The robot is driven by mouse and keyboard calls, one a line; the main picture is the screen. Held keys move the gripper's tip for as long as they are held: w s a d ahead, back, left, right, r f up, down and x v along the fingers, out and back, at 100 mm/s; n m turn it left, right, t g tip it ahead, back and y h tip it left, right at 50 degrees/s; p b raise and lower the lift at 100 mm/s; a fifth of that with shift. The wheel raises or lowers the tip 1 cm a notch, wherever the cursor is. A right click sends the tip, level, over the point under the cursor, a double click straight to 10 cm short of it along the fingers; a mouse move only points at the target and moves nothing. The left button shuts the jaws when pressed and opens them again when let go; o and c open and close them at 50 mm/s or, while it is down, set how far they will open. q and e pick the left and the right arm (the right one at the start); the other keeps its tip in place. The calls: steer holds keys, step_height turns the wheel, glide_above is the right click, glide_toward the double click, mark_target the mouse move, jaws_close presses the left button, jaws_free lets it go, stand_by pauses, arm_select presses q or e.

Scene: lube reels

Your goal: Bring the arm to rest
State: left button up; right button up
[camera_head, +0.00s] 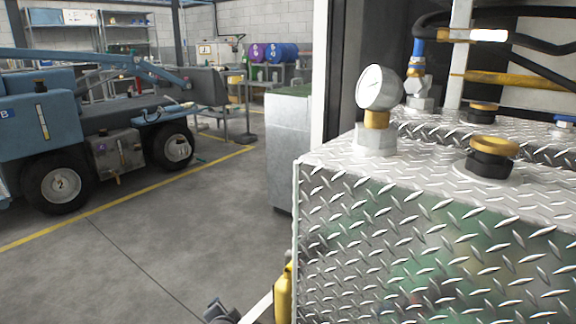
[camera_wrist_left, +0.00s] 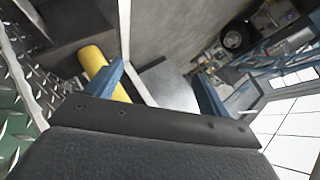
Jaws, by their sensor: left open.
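My left gripper (camera_wrist_left: 157,88) shows in the left wrist view, with two blue fingers spread apart. Nothing is seen held between the fingers. Beyond the gap lie a pale grey surface and the grey floor. A yellow cylinder (camera_wrist_left: 104,74) is behind and beside the left-hand finger, partly covered by it; I cannot tell whether they touch. In the head view a small dark part (camera_head: 220,312) shows at the bottom edge, too cut off to identify. My right gripper is in neither view.
A diamond-plate metal box (camera_head: 420,250) fills the right of the head view, with a pressure gauge (camera_head: 380,88) and brass-topped caps (camera_head: 493,148) on it. A grey cabinet (camera_head: 290,145) stands beyond. A blue vehicle (camera_head: 60,140) is at left. The floor (camera_head: 150,245) between is clear.

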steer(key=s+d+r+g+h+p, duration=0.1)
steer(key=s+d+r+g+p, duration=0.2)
steer(key=p, duration=0.4)
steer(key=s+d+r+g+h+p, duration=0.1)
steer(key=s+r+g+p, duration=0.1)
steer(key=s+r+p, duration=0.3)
arm_select(q)
steer(key=s+d+r+n+g+h+p, duration=0.1)
steer(key=s+r+n+g+p, duration=0.2)
steer(key=s+r+p, duration=1.1)
steer(key=s+d+r+n+g+h+p, duration=0.2)
steer(key=s+r+g+p, duration=0.3)
steer(key=s+r+p, duration=0.9)
steer(key=s+r+n, duration=0.1)
steer(key=s+r, duration=0.1)
steer(key=s, duration=0.7)
steer(key=shift+s+d+r+n+g+h+p, duration=0.2)
steer(key=shift+r+n+g+h+p, duration=0.1)
steer(key=shift+r+n+p, duration=0.1)
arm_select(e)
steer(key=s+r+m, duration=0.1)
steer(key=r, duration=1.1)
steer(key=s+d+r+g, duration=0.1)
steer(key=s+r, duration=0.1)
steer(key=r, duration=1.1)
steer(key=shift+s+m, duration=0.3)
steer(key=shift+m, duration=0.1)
